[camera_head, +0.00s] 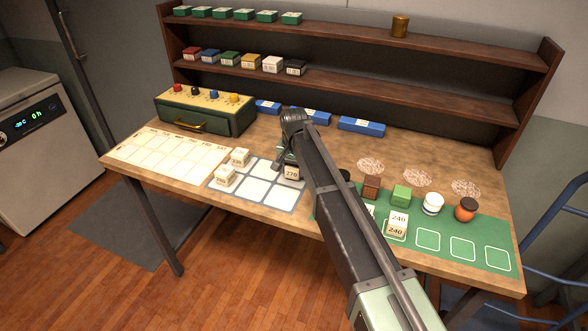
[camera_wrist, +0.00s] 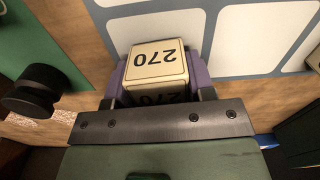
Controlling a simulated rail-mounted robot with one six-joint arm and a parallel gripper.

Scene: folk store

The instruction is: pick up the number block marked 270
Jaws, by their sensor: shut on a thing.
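The number block marked 270 (camera_wrist: 158,62) is a cream cube with dark digits. In the wrist view it sits between the two purple fingers of my gripper (camera_wrist: 158,80), which is shut on it. In the head view the block (camera_head: 292,173) shows at the right part of the blue-grey grid mat (camera_head: 243,201), and my arm partly hides the gripper (camera_head: 284,158). I cannot tell whether the block touches the mat or is just above it.
Two other cream blocks (camera_head: 240,157) stand on the grid mat's left side. A block marked 240 (camera_head: 396,224) is on the green mat (camera_head: 480,231), near several small objects. A green drawer box (camera_head: 205,112) stands behind, below the shelves (camera_head: 350,82). A black knob-like piece (camera_wrist: 36,90) is beside my gripper.

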